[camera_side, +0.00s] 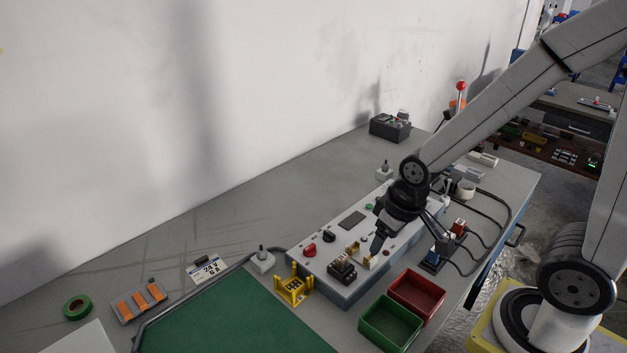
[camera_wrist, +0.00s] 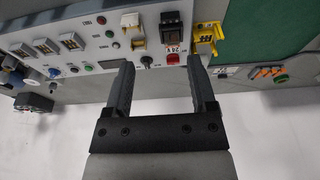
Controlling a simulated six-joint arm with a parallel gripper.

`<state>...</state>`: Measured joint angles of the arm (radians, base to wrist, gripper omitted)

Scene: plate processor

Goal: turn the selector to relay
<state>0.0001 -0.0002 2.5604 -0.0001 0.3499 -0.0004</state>
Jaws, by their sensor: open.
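The grey control panel (camera_side: 335,275) lies on the bench. A small black knob (camera_side: 328,236), likely the selector, sits on it beside a red knob (camera_side: 309,250). In the wrist view the black knob (camera_wrist: 147,61) and red knob (camera_wrist: 173,58) show between the finger lines. The knob's pointer direction and any relay marking are too small to read. My gripper (camera_wrist: 161,63) is open and empty, its fingers apart. In the side view my gripper (camera_side: 405,235) hangs over the panel, to the right of the black knob; its exact height is unclear.
A red bin (camera_side: 417,291) and green bin (camera_side: 388,325) stand in front of the panel. A yellow holder (camera_side: 293,288) and green mat (camera_side: 235,320) lie left. A black block (camera_side: 342,271) rises from the panel. Cables run right of it.

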